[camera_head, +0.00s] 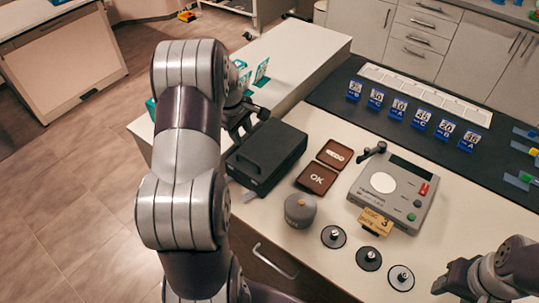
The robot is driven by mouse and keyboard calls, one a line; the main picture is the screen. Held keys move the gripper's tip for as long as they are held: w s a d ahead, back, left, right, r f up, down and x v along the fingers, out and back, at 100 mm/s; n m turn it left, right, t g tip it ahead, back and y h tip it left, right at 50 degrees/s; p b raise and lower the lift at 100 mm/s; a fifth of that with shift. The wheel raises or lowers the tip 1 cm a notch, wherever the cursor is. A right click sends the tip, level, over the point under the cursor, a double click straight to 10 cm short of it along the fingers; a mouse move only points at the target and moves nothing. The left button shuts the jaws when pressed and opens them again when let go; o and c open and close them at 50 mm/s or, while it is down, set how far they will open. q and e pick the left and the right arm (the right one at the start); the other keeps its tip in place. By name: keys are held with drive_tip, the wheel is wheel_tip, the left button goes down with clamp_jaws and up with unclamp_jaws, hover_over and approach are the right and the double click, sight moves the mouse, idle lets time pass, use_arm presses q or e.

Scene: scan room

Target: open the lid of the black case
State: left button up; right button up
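The black case (267,155) sits on the white table left of the brown tiles, and its lid looks shut. My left gripper (250,124) is at the case's far left corner, beside or just above its back edge. Its dark fingers look spread apart with nothing between them. I cannot tell whether it touches the case. My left arm hides part of the table left of the case. My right gripper (449,281) is at the bottom right, away from the case; its fingers are not clear enough to judge.
Right of the case lie the brown OK tile (317,178) and REDO tile (335,154). A grey weight (300,210), several dark discs with knobs, and a grey device (392,190) stand nearby. Numbered blue cards line the dark mat (335,92) behind.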

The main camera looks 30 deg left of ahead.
sight(247, 159)
use_arm(q)
drive_tip(key=f+p, duration=0.1)
drive_tip(key=f, duration=0.3)
drive_tip(key=w+f+p, duration=0.1)
drive_tip(key=f, duration=0.2)
drive_tip(key=w+f+p, duration=0.1)
drive_tip(key=f, duration=0.3)
drive_tip(key=shift+a+f, duration=0.35)
drive_tip(key=shift+a, duration=0.05)
drive_tip(key=shift+s+a+f, duration=0.15)
drive_tip(key=shift+a+f, duration=0.15)
drive_tip(key=shift+f, duration=0.15)
drive_tip(key=shift+d, duration=0.25)
drive_tip(key=c, duration=0.3)
clamp_jaws()
drive_tip(key=shift+r, duration=0.1)
use_arm(e)
drive_tip(key=r, duration=0.1)
drive_tip(key=a+r, duration=0.1)
drive_tip(key=r, duration=0.1)
drive_tip(key=shift+s+a+r, duration=0.15)
drive_tip(key=shift+s+a, duration=0.05)
drive_tip(key=shift+s, duration=0.05)
